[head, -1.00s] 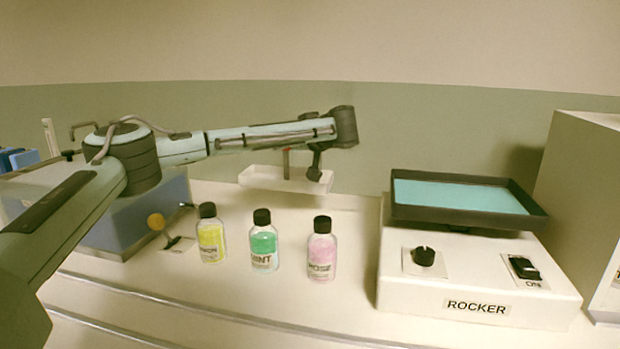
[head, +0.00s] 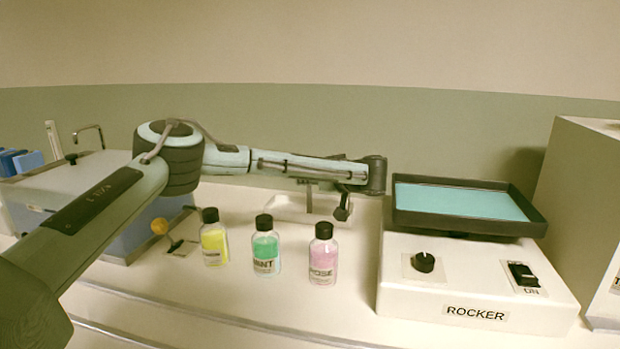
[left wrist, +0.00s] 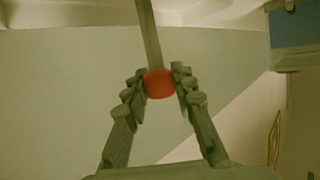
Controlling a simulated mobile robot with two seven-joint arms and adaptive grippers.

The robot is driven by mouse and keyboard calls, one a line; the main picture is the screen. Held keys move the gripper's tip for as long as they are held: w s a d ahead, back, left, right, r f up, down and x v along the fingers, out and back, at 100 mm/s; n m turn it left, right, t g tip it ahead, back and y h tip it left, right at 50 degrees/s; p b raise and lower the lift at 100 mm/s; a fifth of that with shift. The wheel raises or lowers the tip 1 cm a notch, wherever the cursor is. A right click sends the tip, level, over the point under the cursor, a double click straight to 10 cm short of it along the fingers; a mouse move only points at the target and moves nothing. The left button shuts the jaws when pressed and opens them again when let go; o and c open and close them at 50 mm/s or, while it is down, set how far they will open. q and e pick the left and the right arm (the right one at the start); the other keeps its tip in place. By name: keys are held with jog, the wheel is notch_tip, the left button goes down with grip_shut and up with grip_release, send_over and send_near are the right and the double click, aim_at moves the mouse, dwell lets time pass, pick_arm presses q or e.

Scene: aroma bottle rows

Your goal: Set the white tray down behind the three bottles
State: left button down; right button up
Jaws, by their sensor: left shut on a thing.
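The white tray (head: 280,209) is behind the three bottles, low over the bench, partly hidden by my left arm. I cannot tell whether it touches the bench. My left gripper (head: 341,208) is at the tray and shut on it; in the left wrist view the fingers (left wrist: 160,88) close around a red grip piece (left wrist: 160,84) on a thin bar. In front stand a yellow bottle (head: 214,244), a green mint bottle (head: 265,252) and a pink rose bottle (head: 322,259), all upright with black caps. My right gripper is not in view.
A white rocker (head: 470,285) with a dark-rimmed teal platform (head: 460,201) stands to the right. The bench in front of the bottles is clear.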

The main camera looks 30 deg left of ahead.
pick_arm(q)
jog(key=shift+f, duration=0.1)
jog(key=c, duration=1.3)
grip_release()
jog(key=shift+o, duration=0.2)
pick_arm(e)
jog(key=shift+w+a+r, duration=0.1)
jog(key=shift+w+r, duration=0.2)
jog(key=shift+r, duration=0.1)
pick_arm(q)
jog(key=shift+s+d, duration=0.1)
jog(key=shift+d, duration=0.2)
jog(key=b+v, duration=0.2)
jog(key=v, duration=0.9)
jog(key=shift+s+r, duration=0.15)
jog(key=shift+r, duration=0.2)
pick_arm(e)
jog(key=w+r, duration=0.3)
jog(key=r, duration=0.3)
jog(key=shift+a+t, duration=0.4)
